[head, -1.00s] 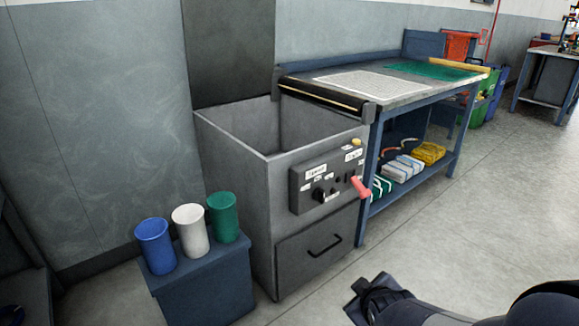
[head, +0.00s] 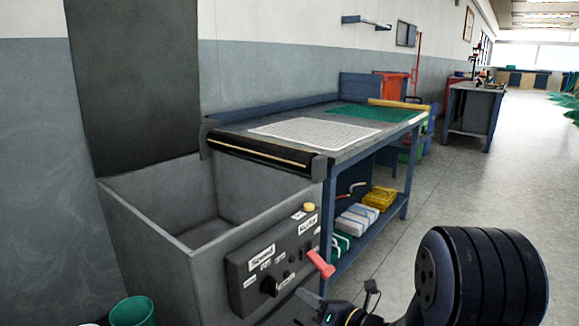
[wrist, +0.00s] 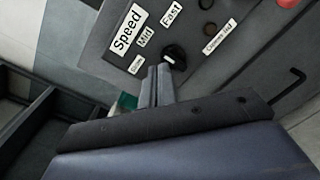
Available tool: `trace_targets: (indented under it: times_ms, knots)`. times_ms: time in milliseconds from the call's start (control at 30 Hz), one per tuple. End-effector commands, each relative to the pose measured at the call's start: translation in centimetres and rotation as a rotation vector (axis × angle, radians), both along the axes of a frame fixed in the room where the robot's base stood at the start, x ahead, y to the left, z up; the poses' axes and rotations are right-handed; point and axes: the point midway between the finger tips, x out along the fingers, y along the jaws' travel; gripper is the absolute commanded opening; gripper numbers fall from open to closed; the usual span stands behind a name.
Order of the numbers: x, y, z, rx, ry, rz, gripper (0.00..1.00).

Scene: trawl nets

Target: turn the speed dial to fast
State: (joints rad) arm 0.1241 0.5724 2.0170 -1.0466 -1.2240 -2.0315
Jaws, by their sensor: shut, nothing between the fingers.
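The speed dial is a small black knob (wrist: 175,55) on the grey control panel (wrist: 100,45) in the wrist view. Labels Speed, Slow, Mid and Fast (wrist: 171,13) sit left of and above it. A pale mark shows on the knob's lower-left side, roughly toward Slow; its exact setting is hard to read. In the head view the dial (head: 268,286) is on the front of the grey bin. My gripper (wrist: 158,70) is shut and empty, its tips just below the knob; I cannot tell if they touch. In the head view my gripper (head: 310,299) is right of the dial.
A red lever (head: 320,264) sticks out of the panel's right side. A yellow button (head: 309,207) is on top. A blue bench (head: 340,150) with a roller stands to the right. A green cup (head: 132,311) is at lower left. Open floor lies right.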

Motion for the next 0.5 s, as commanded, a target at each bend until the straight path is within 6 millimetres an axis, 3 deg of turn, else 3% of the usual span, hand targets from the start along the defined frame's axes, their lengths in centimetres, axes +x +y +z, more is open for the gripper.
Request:
trace_targets:
  times_ms: [267, 500]
  knots:
    - [-0.4, 1.1, -0.1, -0.042, -0.116, 0.086, 0.00]
    - [1.2, 3.3, 0.2, -0.041, -0.116, 0.088, 0.00]
